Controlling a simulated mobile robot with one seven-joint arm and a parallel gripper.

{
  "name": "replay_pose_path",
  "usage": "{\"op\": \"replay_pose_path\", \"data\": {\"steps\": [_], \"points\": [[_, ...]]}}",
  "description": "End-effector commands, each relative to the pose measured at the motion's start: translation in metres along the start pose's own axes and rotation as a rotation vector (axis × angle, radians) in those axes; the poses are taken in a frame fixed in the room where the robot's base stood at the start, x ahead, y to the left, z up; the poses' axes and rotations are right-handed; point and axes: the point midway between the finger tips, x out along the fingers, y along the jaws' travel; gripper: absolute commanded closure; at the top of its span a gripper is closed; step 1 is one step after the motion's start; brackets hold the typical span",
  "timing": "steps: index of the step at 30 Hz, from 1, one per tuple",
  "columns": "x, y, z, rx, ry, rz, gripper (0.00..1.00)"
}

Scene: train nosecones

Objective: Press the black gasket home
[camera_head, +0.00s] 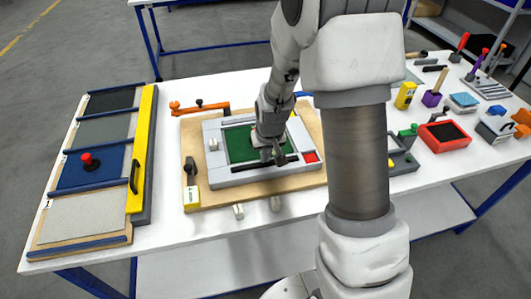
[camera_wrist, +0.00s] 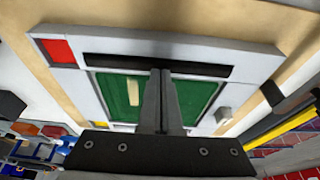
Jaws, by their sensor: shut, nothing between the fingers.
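The black gasket (camera_wrist: 115,60) is a dark straight strip lying along one side of the grey frame (camera_wrist: 60,42), beside the green panel (camera_wrist: 112,88). In the head view the gasket (camera_head: 250,168) runs along the frame's front side, partly hidden by my gripper. My gripper (camera_head: 279,158) points down over the gasket near its middle. In the wrist view my gripper's fingers (camera_wrist: 161,72) are together and empty, with their tips at the strip's edge. I cannot tell whether they touch it, or how deep the gasket sits.
A red square (camera_head: 310,157) marks the frame's corner. A panel rack (camera_head: 85,235) stands left. Tools and a red box (camera_head: 443,135) crowd the right.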

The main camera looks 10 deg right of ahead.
Motion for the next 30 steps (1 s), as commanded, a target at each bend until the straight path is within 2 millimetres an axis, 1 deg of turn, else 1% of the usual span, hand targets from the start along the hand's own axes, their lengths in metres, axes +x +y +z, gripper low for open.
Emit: {"op": "replay_pose_path", "data": {"steps": [5, 12, 15, 26, 30], "points": [[0.001, 0.000, 0.000, 0.000, 0.000, 0.000, 1.00], [0.018, 0.000, 0.005, 0.000, 0.000, 0.000, 1.00], [0.022, 0.000, 0.007, -0.001, -0.001, 0.000, 1.00], [0.022, 0.000, 0.010, -0.001, -0.009, 0.000, 1.00], [0.012, 0.000, 0.004, -0.001, -0.007, 0.000, 1.00]]}}
